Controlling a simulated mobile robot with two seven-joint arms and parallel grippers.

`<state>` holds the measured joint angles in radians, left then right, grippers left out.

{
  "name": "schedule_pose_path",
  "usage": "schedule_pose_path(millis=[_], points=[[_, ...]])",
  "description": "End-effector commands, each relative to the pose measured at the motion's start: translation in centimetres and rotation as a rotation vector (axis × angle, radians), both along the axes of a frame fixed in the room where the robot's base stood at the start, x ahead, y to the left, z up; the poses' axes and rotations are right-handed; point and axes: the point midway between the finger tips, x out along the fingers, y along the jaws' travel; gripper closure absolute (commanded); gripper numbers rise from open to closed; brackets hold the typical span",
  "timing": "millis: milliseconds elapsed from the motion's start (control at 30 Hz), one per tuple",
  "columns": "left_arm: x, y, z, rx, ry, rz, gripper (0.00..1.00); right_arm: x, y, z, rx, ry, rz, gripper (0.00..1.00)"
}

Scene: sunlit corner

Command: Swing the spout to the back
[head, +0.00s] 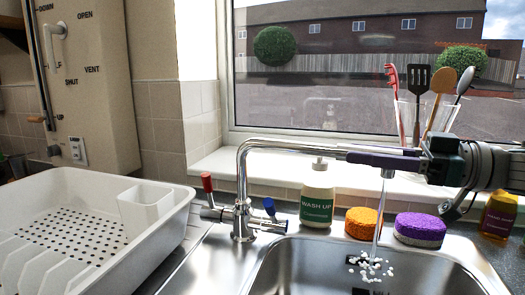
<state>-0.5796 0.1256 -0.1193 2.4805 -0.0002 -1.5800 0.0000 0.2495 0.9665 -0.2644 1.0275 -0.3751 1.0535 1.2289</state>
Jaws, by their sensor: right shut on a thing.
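The chrome tap (242,205) stands upright at the sink's left rear edge. Its long spout (290,147) reaches to the right over the sink, and a stream runs from its outlet. My right gripper (352,156) comes in from the right and is shut on the spout near its outlet end. Its fingers hide part of the spout there. The tap has a red lever (207,181) on the left and a blue lever (269,206) on the right. My left gripper is not in view.
A wash-up bottle (317,196), an orange sponge (362,222) and a purple sponge (419,227) stand behind the sink basin (310,262). Utensils stand in a clear holder (408,118) on the sill. A white dish rack (90,187) fills the left. An amber bottle (498,215) stands right.

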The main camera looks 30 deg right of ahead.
Motion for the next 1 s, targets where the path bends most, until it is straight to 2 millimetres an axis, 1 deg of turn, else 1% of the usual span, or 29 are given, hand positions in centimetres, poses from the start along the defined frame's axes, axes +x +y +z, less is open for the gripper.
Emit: schedule_pose_path(millis=[33,267,500,633,1000], points=[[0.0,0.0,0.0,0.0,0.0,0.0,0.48,0.0,0.0,0.0,0.0,0.001,-0.002,0.62],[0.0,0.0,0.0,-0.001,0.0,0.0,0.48,0.0,0.0,-0.1,0.0,0.001,-0.001,0.36],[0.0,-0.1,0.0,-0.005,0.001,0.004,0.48,0.0,0.0,-0.1,0.0,0.0,0.0,0.36],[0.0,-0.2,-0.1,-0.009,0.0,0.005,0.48,-0.7,-0.7,-0.2,-0.001,0.003,-0.002,0.36],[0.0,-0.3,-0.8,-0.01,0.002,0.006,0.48,-6.0,-5.3,-0.2,-0.002,0.004,-0.002,0.36]])
